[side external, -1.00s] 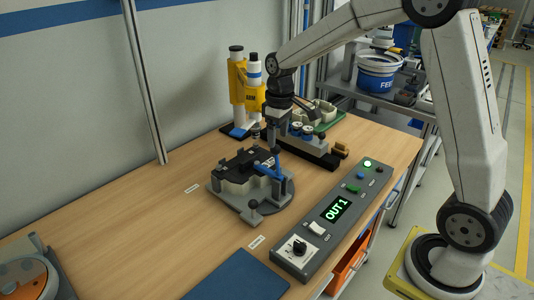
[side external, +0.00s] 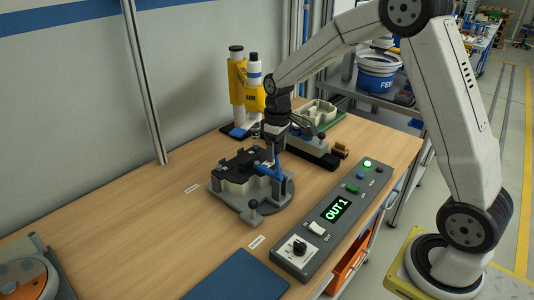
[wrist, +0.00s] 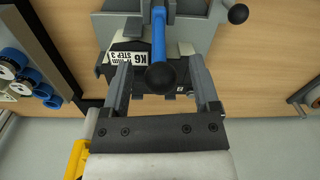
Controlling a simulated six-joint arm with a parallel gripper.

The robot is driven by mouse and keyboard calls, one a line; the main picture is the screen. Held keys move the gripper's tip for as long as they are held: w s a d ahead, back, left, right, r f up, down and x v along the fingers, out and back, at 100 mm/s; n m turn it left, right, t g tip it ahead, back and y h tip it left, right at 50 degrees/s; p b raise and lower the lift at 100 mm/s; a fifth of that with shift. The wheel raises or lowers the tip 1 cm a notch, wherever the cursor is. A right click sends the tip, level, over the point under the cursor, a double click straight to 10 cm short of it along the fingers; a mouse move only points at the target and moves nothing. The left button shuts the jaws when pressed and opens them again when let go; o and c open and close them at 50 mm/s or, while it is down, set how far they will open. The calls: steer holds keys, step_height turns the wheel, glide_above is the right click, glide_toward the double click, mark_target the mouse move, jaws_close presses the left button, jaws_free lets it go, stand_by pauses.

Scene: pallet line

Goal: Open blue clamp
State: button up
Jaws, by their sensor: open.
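The blue clamp (side external: 265,169) is on the right side of a grey round fixture (side external: 240,208) on the wooden bench. In the wrist view its blue lever (wrist: 159,35) ends in a black ball knob (wrist: 161,77). My gripper (side external: 275,158) is pointing down at the clamp, partly covering it in the side view. In the wrist view my gripper (wrist: 159,68) is open, with one finger on each side of the knob and a visible gap to each. A dark and pale workpiece labelled K6 STEP 3 (wrist: 128,59) is held in the fixture. Contact with the clamp cannot be told.
A control panel (side external: 332,220) reading OUT 1 with a lit green lamp stands right of the fixture. A yellow dispenser (side external: 238,92) and a green tray (side external: 322,118) are behind. A blue mat (side external: 236,277) lies in front.

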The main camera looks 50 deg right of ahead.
steer(key=shift+f, duration=1.15)
steer(key=shift+c, duration=0.2)
jaws_close()
stand_by(0.5)
